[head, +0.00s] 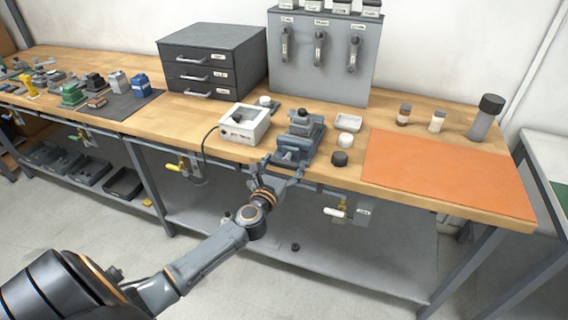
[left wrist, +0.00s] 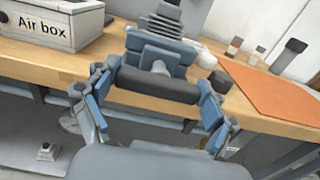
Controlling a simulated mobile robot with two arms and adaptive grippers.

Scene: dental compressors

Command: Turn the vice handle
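The blue-grey vice (head: 298,140) stands at the front edge of the wooden bench in the head view. It also shows at the top middle of the left wrist view (left wrist: 160,55). A dark rounded bar (left wrist: 158,86) crosses its front; I cannot tell for sure whether this is the handle. My left gripper (head: 284,168) is at the bench's front edge, just before the vice. My right gripper is in neither view.
A white air box (head: 243,123) stands left of the vice, with a black cable. A dark round knob (head: 339,158) and a white jar (head: 345,139) are close on its right. An orange mat (head: 440,172) lies farther right. Valves (head: 335,211) hang under the bench edge.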

